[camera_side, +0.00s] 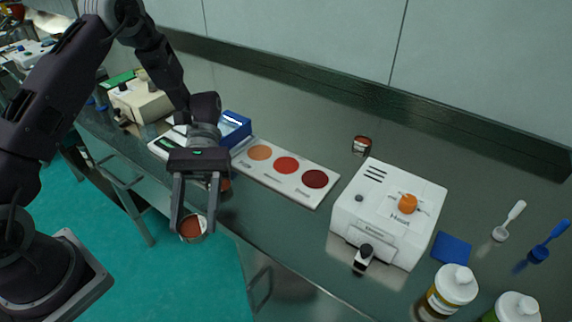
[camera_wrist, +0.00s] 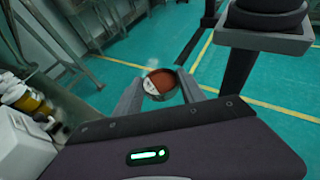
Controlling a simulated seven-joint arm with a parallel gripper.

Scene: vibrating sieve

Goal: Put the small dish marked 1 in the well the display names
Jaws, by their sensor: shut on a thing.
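My gripper (camera_side: 195,215) points down and is shut on a small round dish (camera_side: 192,229) with reddish-brown contents. In the wrist view the dish (camera_wrist: 160,84) sits between the two fingertips, with a white label whose mark I cannot read. In the side view it appears against the bench's front edge and the green floor. A pale panel (camera_side: 285,170) with orange, red and dark red round spots lies on the bench to the right of my gripper. Another small dish (camera_side: 361,145) stands behind it. No display text is readable; my gripper partly hides a white unit (camera_side: 157,149).
A white machine (camera_side: 388,212) with an orange knob stands right of the panel. A blue box (camera_side: 235,128) is behind my gripper. Bottles (camera_side: 452,290), a blue pad (camera_side: 451,248) and brushes (camera_side: 509,221) are at the right. The back of the bench is mostly clear.

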